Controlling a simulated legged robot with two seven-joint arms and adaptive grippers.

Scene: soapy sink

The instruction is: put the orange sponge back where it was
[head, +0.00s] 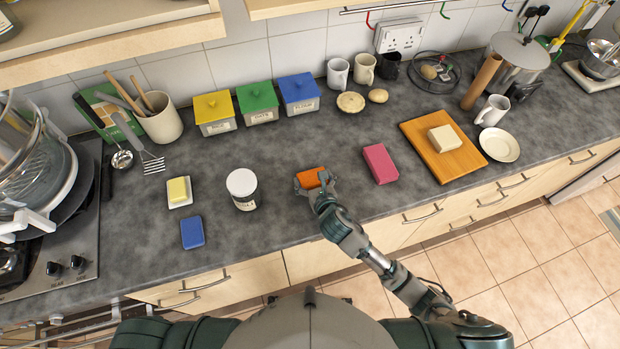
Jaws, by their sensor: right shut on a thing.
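The orange sponge (309,178) is at the middle of the dark counter, between a white jar and a pink block. My right gripper (313,184) is shut on it, with fingers at its two sides. I cannot tell whether the sponge touches the counter or is held just above it. Part of the sponge is hidden by the gripper. My left gripper is not in view.
A white lidded jar (243,190) stands left of the sponge, and a pink block (380,164) lies to its right. A blue block (192,232) and a yellow block on a dish (179,191) are further left. A wooden board (470,160) is at the right.

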